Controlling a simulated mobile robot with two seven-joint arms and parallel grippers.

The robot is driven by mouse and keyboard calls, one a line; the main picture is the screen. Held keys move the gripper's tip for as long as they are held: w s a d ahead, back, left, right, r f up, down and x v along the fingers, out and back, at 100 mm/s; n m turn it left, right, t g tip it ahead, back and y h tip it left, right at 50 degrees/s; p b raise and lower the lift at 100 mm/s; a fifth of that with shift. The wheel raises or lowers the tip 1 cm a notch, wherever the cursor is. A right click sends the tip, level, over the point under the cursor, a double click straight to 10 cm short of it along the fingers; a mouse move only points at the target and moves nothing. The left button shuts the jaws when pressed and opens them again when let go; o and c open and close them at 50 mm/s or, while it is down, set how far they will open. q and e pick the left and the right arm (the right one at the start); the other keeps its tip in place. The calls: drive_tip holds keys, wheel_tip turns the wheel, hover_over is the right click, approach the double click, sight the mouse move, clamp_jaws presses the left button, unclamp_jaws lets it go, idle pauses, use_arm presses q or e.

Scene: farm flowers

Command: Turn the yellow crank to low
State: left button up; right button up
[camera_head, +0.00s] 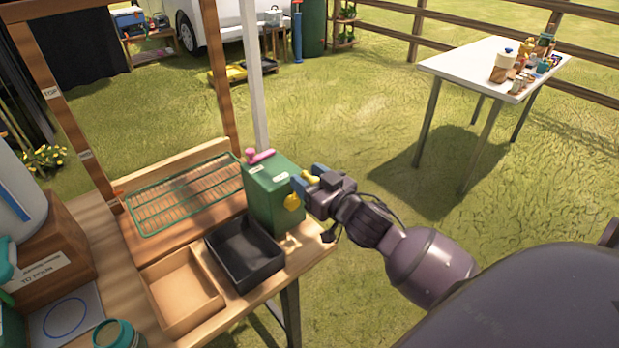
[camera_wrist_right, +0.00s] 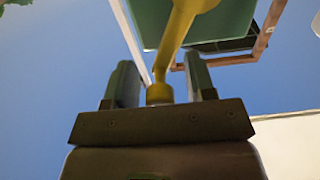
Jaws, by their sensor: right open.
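The yellow crank (camera_head: 291,201) sits on the side of a green box (camera_head: 268,190) at the right end of the wooden bench. My right gripper (camera_head: 308,180) is at the crank with its fingers open. In the right wrist view the yellow crank (camera_wrist_right: 176,45) runs down between the two fingers (camera_wrist_right: 160,85), with gaps visible on both sides of its end. The labels on the box are too small to read. My left gripper is not in view.
A wooden post stands behind. Open grass lies right of the bench, before a white table (camera_head: 470,68).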

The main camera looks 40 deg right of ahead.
sight(298, 203)
clamp_jaws()
drive_tip(key=a+n+p, duration=0.1)
drive_tip(key=n+p, duration=0.1)
drive_tip(key=a+r+n+p, duration=0.1)
drive_tip(key=p, duration=0.1)
drive_tip(key=shift+s+a+r+n, duration=0.1)
drive_tip(key=shift+r+n, duration=0.05)
drive_tip(key=shift+n, duration=0.25)
drive_tip(key=shift+a+n+p, duration=0.4)
drive_tip(key=shift+a+n, duration=0.05)
drive_tip(key=shift+n, duration=0.25)
drive_tip(key=shift+a+f+n, duration=0.1)
drive_tip(key=shift+f+n, duration=0.1)
drive_tip(key=shift+n, duration=0.1)
